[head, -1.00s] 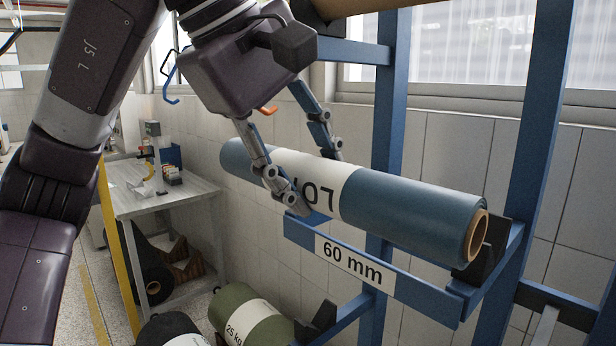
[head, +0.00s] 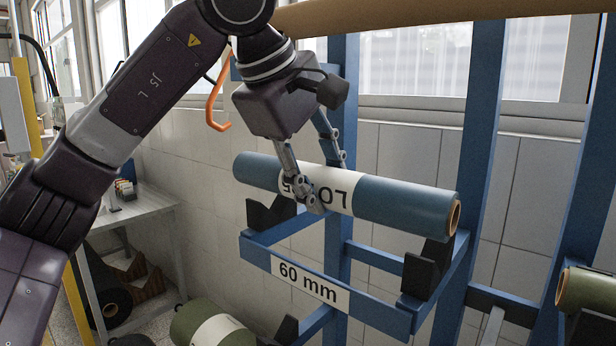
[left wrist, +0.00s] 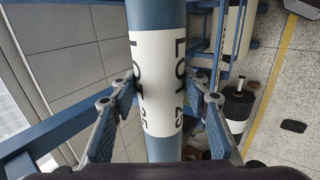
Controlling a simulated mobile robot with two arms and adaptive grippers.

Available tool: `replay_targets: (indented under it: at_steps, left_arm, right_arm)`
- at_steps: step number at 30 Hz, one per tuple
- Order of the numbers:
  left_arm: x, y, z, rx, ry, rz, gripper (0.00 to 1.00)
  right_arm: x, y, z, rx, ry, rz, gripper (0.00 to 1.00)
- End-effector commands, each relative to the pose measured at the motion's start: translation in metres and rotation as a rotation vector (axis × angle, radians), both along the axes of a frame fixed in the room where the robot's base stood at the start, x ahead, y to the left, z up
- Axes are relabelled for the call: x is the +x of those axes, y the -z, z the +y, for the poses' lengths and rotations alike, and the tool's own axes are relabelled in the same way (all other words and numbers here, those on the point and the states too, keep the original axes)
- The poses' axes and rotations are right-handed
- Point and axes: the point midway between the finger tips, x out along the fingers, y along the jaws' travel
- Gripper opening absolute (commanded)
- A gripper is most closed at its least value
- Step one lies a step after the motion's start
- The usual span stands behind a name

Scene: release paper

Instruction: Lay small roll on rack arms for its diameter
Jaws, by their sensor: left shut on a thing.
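The small roll is blue with a white lot-label band (head: 400,203) and a brown core at its right end. My left gripper (head: 331,186) is shut around its middle, on the label. In the left wrist view the roll (left wrist: 158,95) runs between the two fingers. The roll lies lengthwise over the rack arms marked "60 mm" (head: 308,283). Its ends are above a left black cradle (head: 268,214) and a right black cradle (head: 427,270). I cannot tell whether it touches them. My right gripper is not in view.
A large brown roll (head: 430,14) lies higher on the rack. Blue uprights (head: 476,150) stand behind and to the right. A green roll (head: 205,325) is lower left, and another olive roll (head: 588,290) is at the right edge. A grey bench (head: 140,212) stands at the left.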

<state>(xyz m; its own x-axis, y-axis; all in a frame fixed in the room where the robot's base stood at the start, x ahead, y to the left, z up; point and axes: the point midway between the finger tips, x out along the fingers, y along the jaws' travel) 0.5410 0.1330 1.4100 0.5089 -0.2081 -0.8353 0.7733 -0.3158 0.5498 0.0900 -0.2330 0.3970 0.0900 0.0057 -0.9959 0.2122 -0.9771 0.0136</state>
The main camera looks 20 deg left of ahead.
Motion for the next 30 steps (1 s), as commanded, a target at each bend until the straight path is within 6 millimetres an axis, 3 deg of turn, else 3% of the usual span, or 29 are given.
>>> replay_targets:
  at_steps: [8, 9, 18, 30]
  left_arm:
    - [0.03, -0.004, -0.013, -0.002, 0.001, -0.001, 0.0]
    - [0.032, 0.003, -0.013, -0.002, 0.001, -0.002, 0.0]
    - [0.031, 0.037, -0.013, -0.002, 0.001, -0.004, 0.0]
    - [0.031, 0.048, -0.013, -0.002, 0.001, -0.003, 0.0]
  right_arm:
    - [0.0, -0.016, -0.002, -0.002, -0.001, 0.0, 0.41]
    - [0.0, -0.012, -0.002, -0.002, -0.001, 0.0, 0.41]
    - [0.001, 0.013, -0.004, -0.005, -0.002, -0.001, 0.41]
    - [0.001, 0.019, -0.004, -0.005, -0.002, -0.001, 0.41]
